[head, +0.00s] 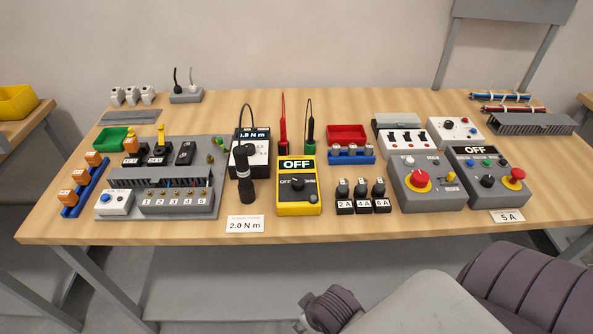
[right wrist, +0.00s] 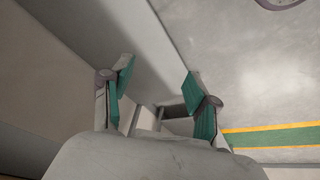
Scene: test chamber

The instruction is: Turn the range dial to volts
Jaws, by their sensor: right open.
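The yellow multimeter (head: 299,204) stands on the table near its front edge, at the middle of the head view. Its black range dial (head: 297,184) sits below a dark display that reads OFF (head: 298,165). The small labels around the dial are hard to read. My right gripper (right wrist: 158,88) shows in the right wrist view with its two green-padded fingers apart and nothing between them. It is away from the multimeter, with floor behind it. In the head view, part of my right arm shows at the lower right, below the table. My left gripper is in neither view.
A black torque tool (head: 246,180) stands left of the multimeter, and black blocks marked 2A, 4A and 6A (head: 361,195) stand right of it. Red and black probes (head: 283,125) rise behind it. A 2.0 N m card (head: 245,224) lies at the front edge.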

